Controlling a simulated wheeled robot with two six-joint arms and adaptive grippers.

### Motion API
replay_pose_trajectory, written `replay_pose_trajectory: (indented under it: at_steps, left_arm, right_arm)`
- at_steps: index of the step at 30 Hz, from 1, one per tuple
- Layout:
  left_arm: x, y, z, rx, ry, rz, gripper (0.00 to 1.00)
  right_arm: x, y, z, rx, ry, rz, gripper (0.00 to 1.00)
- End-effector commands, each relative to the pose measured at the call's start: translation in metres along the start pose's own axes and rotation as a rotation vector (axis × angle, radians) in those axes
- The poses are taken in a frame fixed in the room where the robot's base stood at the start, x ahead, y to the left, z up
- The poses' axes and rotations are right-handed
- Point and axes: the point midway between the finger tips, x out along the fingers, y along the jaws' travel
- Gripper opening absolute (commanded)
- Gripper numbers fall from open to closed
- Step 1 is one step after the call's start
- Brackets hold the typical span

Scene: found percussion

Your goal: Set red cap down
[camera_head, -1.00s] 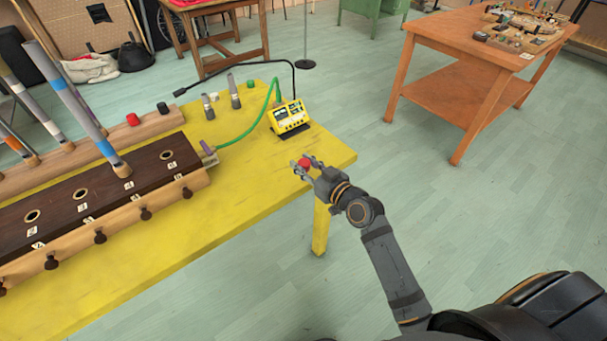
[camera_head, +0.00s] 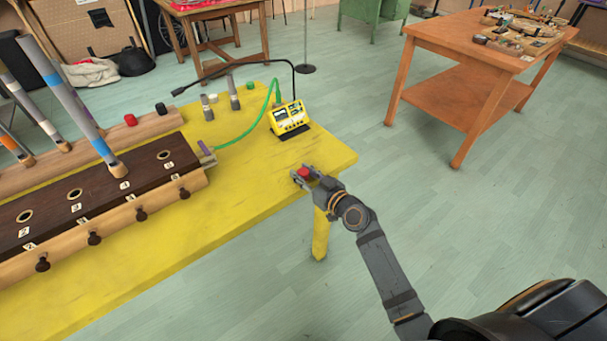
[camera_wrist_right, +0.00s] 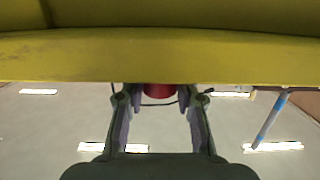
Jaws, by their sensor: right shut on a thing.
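A small red cap (camera_head: 303,173) is between the fingers of my right gripper (camera_head: 302,176), over the right front part of the yellow table (camera_head: 250,200). The gripper is shut on it. In the right wrist view the cap (camera_wrist_right: 160,90) shows between the two fingers, with its upper part hidden by the yellow table edge (camera_wrist_right: 160,55). I cannot tell whether it touches the tabletop. Another red cap (camera_head: 131,120) sits on the wooden rail at the left. My left gripper is not in view.
A yellow meter (camera_head: 289,117) with a green cable stands behind the gripper. Two short grey tubes (camera_head: 234,94) stand farther back. A dark wooden block (camera_head: 100,190) with holes and upright tubes fills the left. The tabletop between block and gripper is clear.

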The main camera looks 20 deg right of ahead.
Motion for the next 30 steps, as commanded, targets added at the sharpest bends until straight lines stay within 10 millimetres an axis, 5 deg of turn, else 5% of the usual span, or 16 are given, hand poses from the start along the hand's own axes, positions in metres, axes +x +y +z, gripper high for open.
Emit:
replay_pose_trajectory:
  at_steps: [1, 2, 6, 19, 30]
  left_arm:
    - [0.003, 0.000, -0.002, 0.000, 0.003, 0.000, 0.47]
    - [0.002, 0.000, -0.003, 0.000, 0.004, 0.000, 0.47]
    - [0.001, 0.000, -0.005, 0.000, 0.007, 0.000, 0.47]
    - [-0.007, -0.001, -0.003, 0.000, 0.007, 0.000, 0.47]
    - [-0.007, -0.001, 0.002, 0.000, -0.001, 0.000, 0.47]
  right_arm:
    - [0.000, 0.000, 0.004, 0.000, -0.003, -0.001, 0.02]
    - [0.000, 0.000, 0.003, 0.000, -0.003, -0.001, 0.33]
    - [0.000, 0.000, 0.004, 0.000, -0.005, -0.001, 0.52]
    - [-0.005, 0.000, -0.001, -0.001, -0.011, -0.002, 0.53]
    - [-0.094, -0.001, -0.001, -0.006, -0.010, -0.007, 0.53]
